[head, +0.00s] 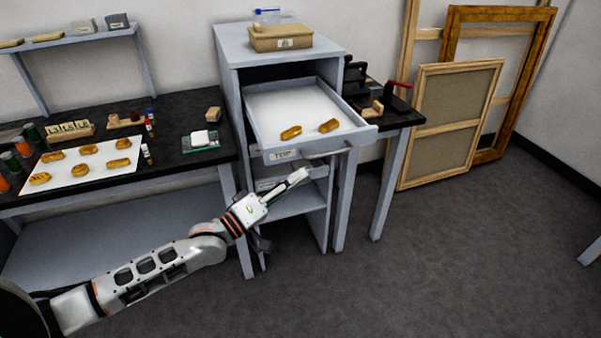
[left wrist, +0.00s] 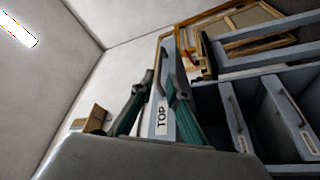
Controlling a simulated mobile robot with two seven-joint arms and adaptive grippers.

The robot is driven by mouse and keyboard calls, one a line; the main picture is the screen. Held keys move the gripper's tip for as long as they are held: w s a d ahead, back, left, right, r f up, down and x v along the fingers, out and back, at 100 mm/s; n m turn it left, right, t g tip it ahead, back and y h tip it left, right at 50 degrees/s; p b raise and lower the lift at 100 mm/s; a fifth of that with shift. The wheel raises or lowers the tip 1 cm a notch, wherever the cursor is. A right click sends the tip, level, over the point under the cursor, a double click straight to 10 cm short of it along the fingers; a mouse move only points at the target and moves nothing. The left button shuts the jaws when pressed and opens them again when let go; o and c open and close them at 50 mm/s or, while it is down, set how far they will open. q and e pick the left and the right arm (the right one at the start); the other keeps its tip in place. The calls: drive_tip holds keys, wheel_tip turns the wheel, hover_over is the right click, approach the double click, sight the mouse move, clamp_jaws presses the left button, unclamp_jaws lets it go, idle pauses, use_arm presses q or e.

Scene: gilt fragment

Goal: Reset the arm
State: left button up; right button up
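My left arm reaches in from the lower left in the head view. Its gripper (head: 302,175) is just below the front of the pulled-out drawer (head: 262,137), close to the drawer handle (head: 326,155). In the left wrist view the left gripper (left wrist: 158,78) has its two teal fingers apart, with the TOP label (left wrist: 161,117) showing between them. I see nothing held. Whether a finger touches the drawer front is unclear. Two gilt fragments, one on the left (head: 291,132) and one on the right (head: 329,125), lie in the drawer. My right gripper is not in view.
A tan box (head: 281,38) stands on the cabinet (head: 229,47). On the left, a dark bench holds a white sheet (head: 68,174) with several gilt pieces, and a scale (head: 201,141). Wooden frames (head: 450,120) lean at the right. The floor (head: 400,260) in front is clear.

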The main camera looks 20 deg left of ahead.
use_arm(q)
drive_tip(key=s+d+f+m+g+y, duration=0.1)
drive_tip(key=s+f+m+g+y, duration=0.15)
drive_tip(key=s+f, duration=0.7)
drive_tip(key=s+f+m+g+y, duration=0.1)
drive_tip(key=s+f+m+y, duration=0.3)
drive_tip(key=s+f, duration=0.55)
drive_tip(key=s+a+f+m+g+y, duration=0.2)
drive_tip(key=s+a+f, duration=0.2)
drive_tip(key=s+f, duration=0.3)
wheel_tip(320, 180, down, 2)
drive_tip(key=shift+a+f+y, duration=0.2)
drive_tip(key=shift+y, duration=0.15)
